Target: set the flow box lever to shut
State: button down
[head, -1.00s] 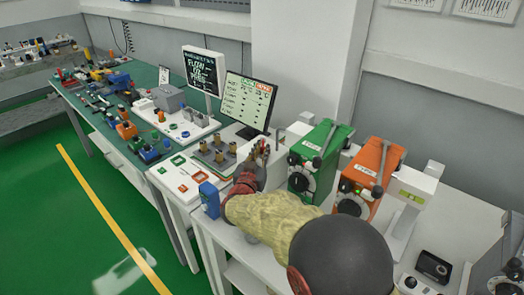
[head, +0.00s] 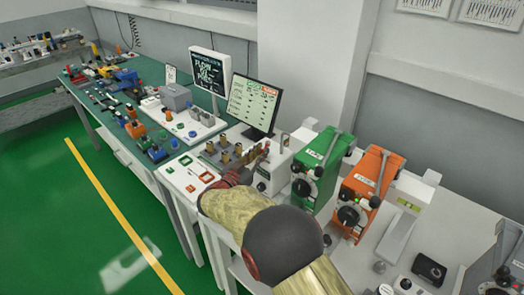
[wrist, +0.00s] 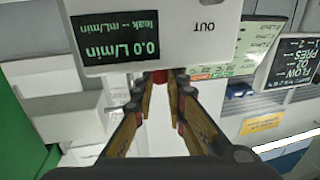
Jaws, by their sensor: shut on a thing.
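The flow box is a white box (head: 272,172) on the bench, left of the green unit in the head view. In the wrist view its white case (wrist: 203,40) appears upside down, with "OUT" lettering and a green-on-black display (wrist: 118,47) reading 0.0 L/min. A small red part (wrist: 160,75), apparently the lever, shows at the box's edge between my fingertips. My gripper (wrist: 160,84) is shut on it; the fingers hide most of it. In the head view my gripper (head: 257,161) is at the box's left side, partly hidden by my wrist.
The green unit (head: 318,172) and orange unit (head: 368,192) stand close on the right. A monitor (head: 252,104) stands behind. A grey block with brass fittings (head: 222,152) and a white board with coloured frames (head: 191,178) lie to the left.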

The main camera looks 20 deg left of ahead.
jog(key=shift+r, duration=0.1)
jog(key=c, duration=1.8)
grip_release()
jog(key=v, duration=1.2)
jog(key=shift+o, duration=0.4)
